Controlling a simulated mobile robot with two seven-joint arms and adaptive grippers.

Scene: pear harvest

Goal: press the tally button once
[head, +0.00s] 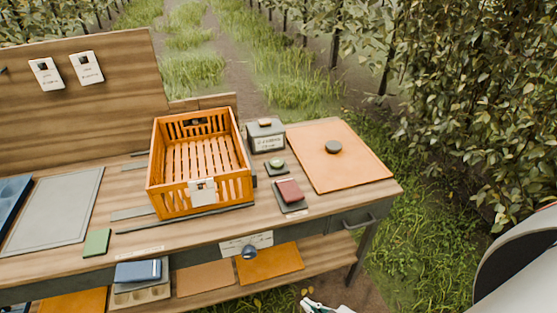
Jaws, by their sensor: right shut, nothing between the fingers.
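A grey box (266,138) with a label on its front and an orange cap (265,122) on top stands on the bench behind the crate's right side. In front of it is a small dark base with a round pale green top (277,163). The labels are too small to read, so I cannot tell for sure which is the tally button. My right gripper (311,306) shows only partly at the bottom edge, shut and empty, below and in front of the bench, apart from both. My left gripper is not in view.
An empty orange slatted crate (160,188) stands left of the box. A dark red block (288,190) on a dark base sits nearer the front. An orange mat (350,165) with a dark round disc (333,147) lies right. A drawer handle (360,222) juts from the bench front.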

